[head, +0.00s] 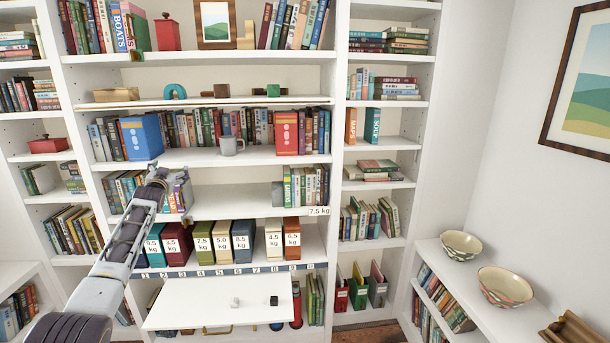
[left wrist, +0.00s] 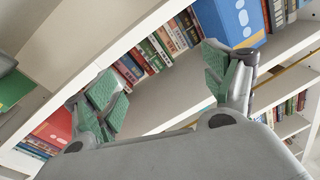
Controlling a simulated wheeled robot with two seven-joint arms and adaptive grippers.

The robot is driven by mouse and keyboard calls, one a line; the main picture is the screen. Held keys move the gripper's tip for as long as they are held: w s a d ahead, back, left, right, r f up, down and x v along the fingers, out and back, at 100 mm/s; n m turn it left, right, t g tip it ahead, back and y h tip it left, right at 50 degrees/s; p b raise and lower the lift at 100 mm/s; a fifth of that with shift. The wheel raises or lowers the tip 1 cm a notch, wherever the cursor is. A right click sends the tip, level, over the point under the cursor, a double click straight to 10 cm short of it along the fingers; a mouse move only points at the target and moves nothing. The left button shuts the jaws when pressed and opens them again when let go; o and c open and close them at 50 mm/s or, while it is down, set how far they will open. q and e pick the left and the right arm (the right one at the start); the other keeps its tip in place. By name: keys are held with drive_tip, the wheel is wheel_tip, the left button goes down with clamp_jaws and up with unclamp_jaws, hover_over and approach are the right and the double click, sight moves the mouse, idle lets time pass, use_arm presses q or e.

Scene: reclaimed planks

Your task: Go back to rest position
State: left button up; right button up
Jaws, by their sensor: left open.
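My left gripper (head: 174,182) is raised in front of the bookcase, by the left end of the shelf below the blue box file. In the left wrist view its two green-padded fingers (left wrist: 165,88) are wide apart with nothing between them. Behind the gap is a white shelf with a row of books (left wrist: 148,55). My right gripper does not show in either view.
Several weight-marked binders (head: 243,243) stand on the shelf below the gripper. A white pull-out board (head: 205,310) juts forward beneath them. Patterned bowls (head: 504,286) sit on the right cabinet.

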use_arm(q)
drive_tip(key=s+d+f+g, duration=0.1)
drive_tip(key=d+f+g, duration=0.15)
drive_tip(key=f, duration=1.65)
drive_tip(key=s+d+f+m+g+h, duration=0.15)
drive_tip(key=s+d+f, duration=0.25)
drive_tip(key=s+f, duration=0.75)
drive_tip(key=s+d+f+g, duration=0.3)
drive_tip(key=s+f, duration=0.1)
drive_tip(key=f, duration=1.4)
drive_tip(key=s+d+f+g+h, duration=0.15)
drive_tip(key=s+d+f, duration=0.25)
drive_tip(key=s+f, duration=0.75)
drive_tip(key=s+d+f+g, duration=0.2)
drive_tip(key=s+d+f, duration=0.2)
drive_tip(key=s+f, duration=0.85)
drive_tip(key=s+d+f+g, duration=0.3)
drive_tip(key=s+f, duration=0.8)
drive_tip(key=s, duration=0.2)
drive_tip(key=s+d+f+g, duration=0.1)
drive_tip(key=s+f, duration=0.1)
drive_tip(key=s, duration=0.9)
drive_tip(key=s+d+f+g, duration=0.1)
drive_tip(key=s+f, duration=0.2)
drive_tip(key=s, duration=0.8)
drive_tip(key=s+d+f+g+h, duration=0.1)
drive_tip(key=s+f, duration=0.1)
drive_tip(key=s, duration=0.9)
drive_tip(key=shift+d+f+g, duration=0.3)
drive_tip(key=shift+g, duration=0.05)
